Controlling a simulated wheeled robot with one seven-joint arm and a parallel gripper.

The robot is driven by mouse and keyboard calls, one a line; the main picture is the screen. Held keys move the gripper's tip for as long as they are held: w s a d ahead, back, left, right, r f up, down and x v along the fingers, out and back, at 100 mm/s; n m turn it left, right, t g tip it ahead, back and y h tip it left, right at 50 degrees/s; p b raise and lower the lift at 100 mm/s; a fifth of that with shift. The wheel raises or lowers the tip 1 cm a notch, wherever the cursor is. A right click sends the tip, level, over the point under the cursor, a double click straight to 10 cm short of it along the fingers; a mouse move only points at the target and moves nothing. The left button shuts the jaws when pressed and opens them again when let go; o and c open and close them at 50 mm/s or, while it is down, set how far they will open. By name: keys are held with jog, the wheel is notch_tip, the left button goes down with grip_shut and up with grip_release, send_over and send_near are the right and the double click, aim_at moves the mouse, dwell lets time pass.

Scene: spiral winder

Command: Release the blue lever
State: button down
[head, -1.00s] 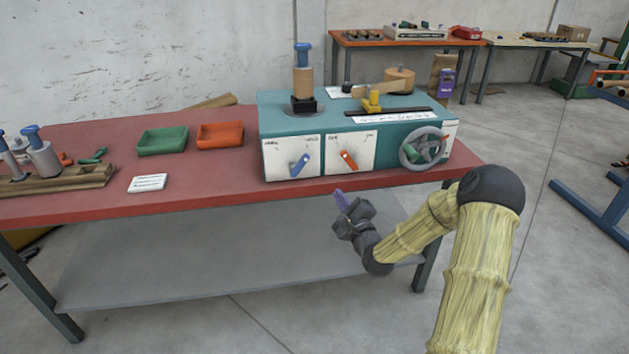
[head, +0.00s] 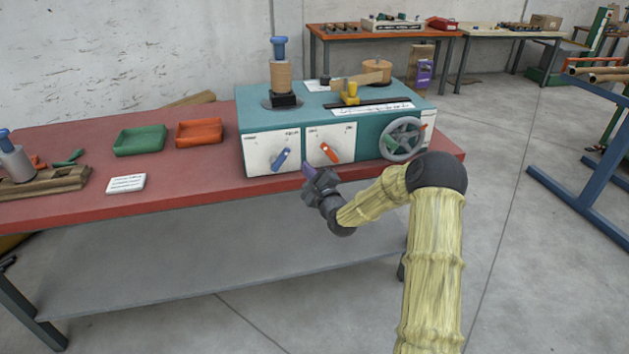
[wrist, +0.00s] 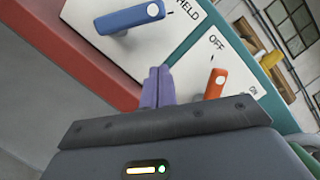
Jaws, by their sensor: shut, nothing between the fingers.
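The blue lever (head: 281,159) is on the left white panel of the teal winder (head: 340,117). It slants up to the right. In the wrist view the blue lever (wrist: 131,17) is at the top, its tip near the word HELD. The orange lever (head: 330,152) is on the panel to its right, and shows in the wrist view (wrist: 215,84) beside an OFF mark. My gripper (head: 308,166) is shut and empty, in front of the winder, right of and slightly below the blue lever. In the wrist view its purple fingers (wrist: 158,85) are together, below the blue lever and apart from it.
The red bench top (head: 80,185) has a front edge just below the panels. A grey handwheel (head: 403,139) is at the winder's right. A green tray (head: 139,141), an orange tray (head: 199,132) and a white card (head: 126,183) lie to the left.

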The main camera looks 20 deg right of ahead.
aim_at(281, 160)
jog(key=shift+w+a+r, duration=0.25)
jog(key=shift+a+r, duration=0.35)
jog(key=shift+a, duration=0.3)
jog(key=shift+w+a+r, duration=0.25)
jog(key=shift+a+r, duration=0.35)
jog(key=shift+a, duration=0.25)
jog(key=shift+d+r, duration=0.1)
jog(key=shift+d, duration=0.05)
jog(key=shift+n, duration=0.3)
